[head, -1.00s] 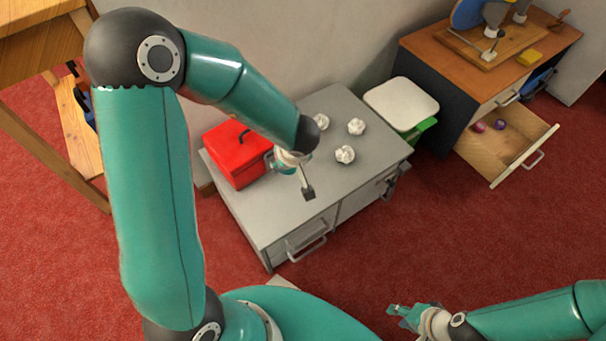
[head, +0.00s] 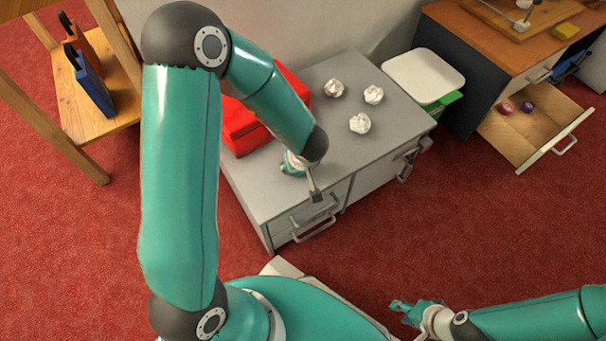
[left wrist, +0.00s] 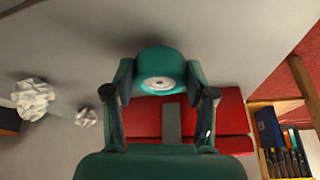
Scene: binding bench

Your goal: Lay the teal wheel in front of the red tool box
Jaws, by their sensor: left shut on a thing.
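The red tool box (head: 240,128) sits on a grey cabinet top, partly hidden by my left arm in the head view. It also shows in the left wrist view (left wrist: 235,122), beyond my left gripper. My left gripper (left wrist: 159,76) is shut on the teal wheel (left wrist: 160,90), a round piece with a pale hub. In the head view my left gripper (head: 289,168) is over the cabinet, on the front side of the box; the wheel is mostly hidden there. I cannot tell whether it touches the top. My right gripper (head: 400,309) appears open and empty, low at the right.
Several crumpled papers (head: 360,123) lie on the grey cabinet (head: 345,166), right of my left gripper. A white-lidded bin (head: 425,76) stands beside it. A brown-topped desk has an open drawer (head: 535,130). A wooden shelf (head: 112,112) with binders stands left. The cabinet's front corner is clear.

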